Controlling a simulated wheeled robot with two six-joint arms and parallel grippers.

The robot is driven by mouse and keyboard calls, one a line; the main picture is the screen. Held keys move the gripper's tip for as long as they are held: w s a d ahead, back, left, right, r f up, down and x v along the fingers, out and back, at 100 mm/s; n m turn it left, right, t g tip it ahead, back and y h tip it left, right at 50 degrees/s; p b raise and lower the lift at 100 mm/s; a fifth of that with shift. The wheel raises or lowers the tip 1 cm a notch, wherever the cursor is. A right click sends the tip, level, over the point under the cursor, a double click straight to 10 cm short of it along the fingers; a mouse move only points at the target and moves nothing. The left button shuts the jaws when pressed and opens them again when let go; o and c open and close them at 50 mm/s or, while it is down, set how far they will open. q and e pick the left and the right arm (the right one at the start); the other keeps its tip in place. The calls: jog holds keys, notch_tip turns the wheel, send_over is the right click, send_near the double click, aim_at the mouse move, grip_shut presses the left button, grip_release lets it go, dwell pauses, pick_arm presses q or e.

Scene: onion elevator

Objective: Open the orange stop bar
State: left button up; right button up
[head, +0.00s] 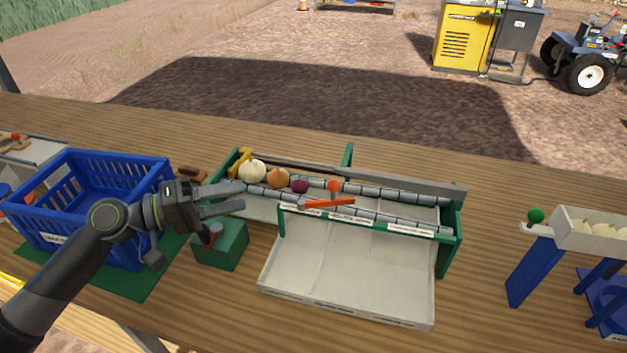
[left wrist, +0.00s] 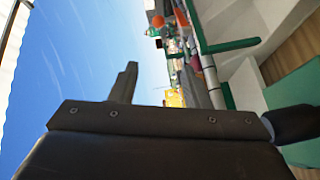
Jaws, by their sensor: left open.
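The orange stop bar (head: 328,203) lies slantwise across the front rail of the roller conveyor, with an orange ball knob (head: 333,186) just behind it. The knob seems to show in the left wrist view too (left wrist: 158,21); the bar itself I cannot make out there. A white onion (head: 252,171), a brown onion (head: 279,178) and a red onion (head: 300,186) sit in a row on the rollers, left of the bar. My left gripper (head: 242,196) is open and empty at the conveyor's left end, left of the bar and apart from it. My right gripper is out of view.
A pale tray (head: 345,275) lies in front of the conveyor. A green box (head: 222,249) stands below my left gripper, and a blue crate (head: 100,185) stands left. A pale bin (head: 590,228) on blue supports is at the right.

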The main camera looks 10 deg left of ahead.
aim_at(329, 187)
pick_arm(q)
jog(key=s+d+m+t+y+p, duration=0.45)
jog(key=d+m+p, duration=0.35)
jog(key=m+p, duration=0.3)
jog(key=shift+m+t, duration=0.35)
jog(key=shift+m, duration=0.35)
jog(key=p+x, duration=0.1)
jog(key=x, duration=0.4)
jog(key=p+x, duration=0.2)
jog(key=x, duration=0.2)
jog(key=p+x, duration=0.1)
jog(key=x, duration=0.4)
jog(key=shift+w+d+f, duration=0.15)
jog(key=shift+w+f, duration=0.1)
jog(key=shift+p+x, duration=0.35)
jog(key=shift+x, duration=0.4)
jog(key=shift+f, duration=0.15)
grip_shut()
